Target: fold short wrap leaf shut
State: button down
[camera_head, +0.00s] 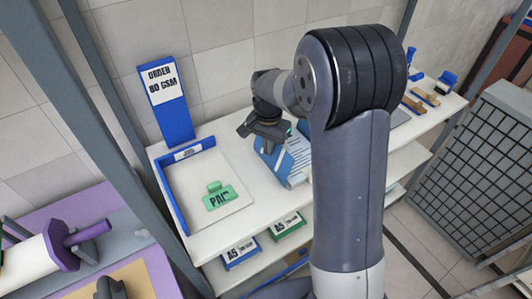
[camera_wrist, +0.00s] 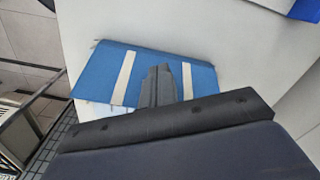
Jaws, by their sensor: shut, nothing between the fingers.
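The blue wrap (camera_head: 272,164) lies on the white shelf top, partly hidden behind my arm. White and pale-blue printed paper (camera_head: 296,158) shows beside its blue leaf. In the wrist view a blue leaf (camera_wrist: 112,78) with two cream strips lies across the pack, and a little pale printed paper (camera_wrist: 92,107) shows under its left lower edge. My gripper (camera_head: 268,138) is over the wrap. In the wrist view its closed dark fingers (camera_wrist: 158,72) overlap the leaf between the strips, with nothing held. I cannot tell whether they touch it. Which leaf is the short one is unclear.
Left on the shelf is a blue-edged tray (camera_head: 170,197) with a green labelled block (camera_head: 217,196). Behind it stands a blue "ORDER 80 GSM" sign (camera_head: 164,90). A5 packs (camera_head: 240,252) sit on the shelf below. Small items (camera_head: 426,95) lie at the right end.

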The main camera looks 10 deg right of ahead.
aim_at(278, 150)
jog(key=shift+w+d, duration=0.25)
jog(key=shift+d, duration=0.35)
jog(key=shift+w+d, duration=0.25)
jog(key=shift+d, duration=0.35)
jog(key=shift+f, duration=0.2)
jog(key=shift+w+d+f+b, duration=0.1)
jog(key=shift+d+f+b, duration=0.15)
jog(key=shift+f+b, duration=0.45)
jog(key=shift+w+d+f+b, duration=0.1)
jog(key=shift+d+f+b, duration=0.2)
jog(key=shift+f, duration=0.7)
jog(key=shift+a, duration=0.1)
notch_tip(278, 150, up, 9)
jog(key=p, duration=0.6)
jog(key=shift+p, duration=0.35)
notch_tip(278, 150, down, 9)
jog(key=b, duration=0.7)
jog(key=shift+f, duration=0.1)
jog(key=shift+r, duration=0.25)
